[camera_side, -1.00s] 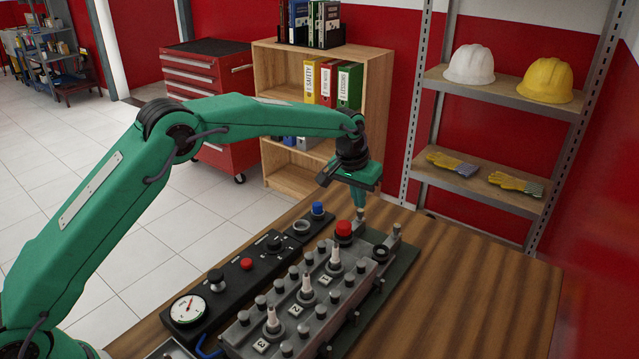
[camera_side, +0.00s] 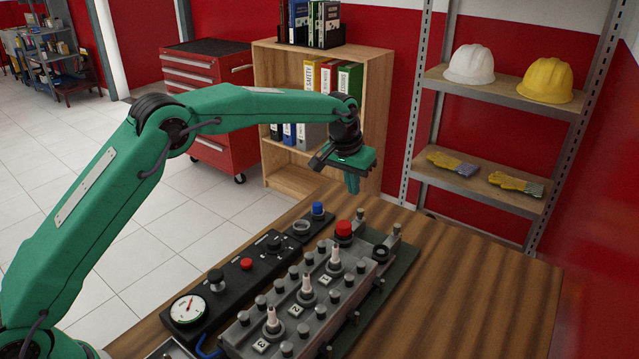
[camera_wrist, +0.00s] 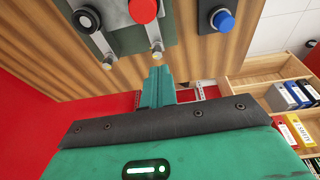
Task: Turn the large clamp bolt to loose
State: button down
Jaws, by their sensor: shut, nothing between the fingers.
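I cannot tell which is the large clamp bolt, nor how far either is turned. My gripper (camera_side: 352,191) is shut and empty, pointing down above the first bolt and apart from it. Its closed fingers also show in the wrist view (camera_wrist: 157,70).
The engine block (camera_side: 306,310) with several bolts and plugs stands on the wooden table (camera_side: 480,300). A red cap (camera_side: 343,228) and a blue knob (camera_side: 318,208) are close by. A black control panel (camera_side: 240,276) lies left of the block. The table's right side is clear.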

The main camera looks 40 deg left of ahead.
aim_at(360, 215)
jog(key=shift+f, duration=0.1)
jog(key=shift+f, duration=3.45)
jog(key=shift+w+d, duration=0.15)
jog(key=shift+w, duration=0.15)
jog(key=shift+d+r, duration=0.15)
jog(key=shift+d, duration=0.65)
jog(key=shift+s, duration=0.15)
jog(key=shift+s+d, duration=0.1)
jog(key=shift+s, duration=0.15)
